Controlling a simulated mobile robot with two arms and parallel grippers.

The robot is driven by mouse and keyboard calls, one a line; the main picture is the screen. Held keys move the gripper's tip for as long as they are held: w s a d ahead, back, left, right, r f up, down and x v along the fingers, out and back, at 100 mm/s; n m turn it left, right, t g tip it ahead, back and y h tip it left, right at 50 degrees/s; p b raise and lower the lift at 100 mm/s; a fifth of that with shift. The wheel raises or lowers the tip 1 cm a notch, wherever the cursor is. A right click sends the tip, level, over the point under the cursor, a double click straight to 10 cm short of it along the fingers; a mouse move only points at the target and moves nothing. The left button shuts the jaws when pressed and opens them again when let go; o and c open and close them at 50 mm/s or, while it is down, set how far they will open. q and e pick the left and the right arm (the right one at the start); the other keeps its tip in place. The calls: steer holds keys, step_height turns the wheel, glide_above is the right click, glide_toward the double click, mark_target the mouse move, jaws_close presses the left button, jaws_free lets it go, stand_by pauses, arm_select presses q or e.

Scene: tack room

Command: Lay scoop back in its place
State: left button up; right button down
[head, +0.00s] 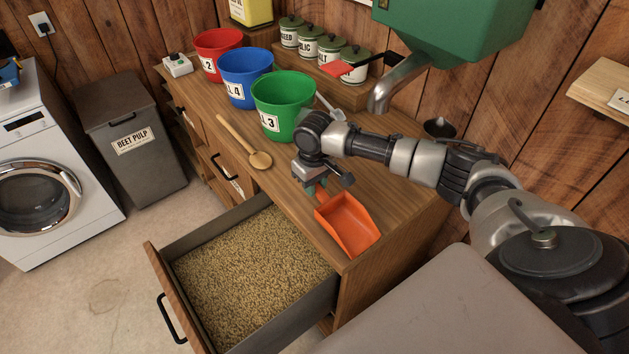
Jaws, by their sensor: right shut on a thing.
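The orange scoop (347,225) is at the front right part of the wooden counter, its open pan pointing toward the front edge. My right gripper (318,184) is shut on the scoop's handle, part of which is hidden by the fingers. The scoop is at or just above the counter top; I cannot tell whether it touches. An open drawer (165,283) full of grain pellets (250,275) juts out below and left of the scoop. My left gripper is not in view.
A wooden spoon (243,140) lies left on the counter. Red (219,52), blue (245,78) and green (283,104) buckets stand behind it. A green hopper with a metal spout (395,85) hangs at the back right. A beet pulp bin (132,140) stands on the floor.

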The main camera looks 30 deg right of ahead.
steer(key=shift+f, duration=0.25)
steer(key=c, duration=0.9)
jaws_free()
steer(key=shift+o, duration=0.2)
step_height(320, 180, up, 11)
steer(key=shift+f+b, duration=0.1)
steer(key=shift+b, duration=0.4)
step_height(320, 180, up, 8)
steer(key=p, duration=1)
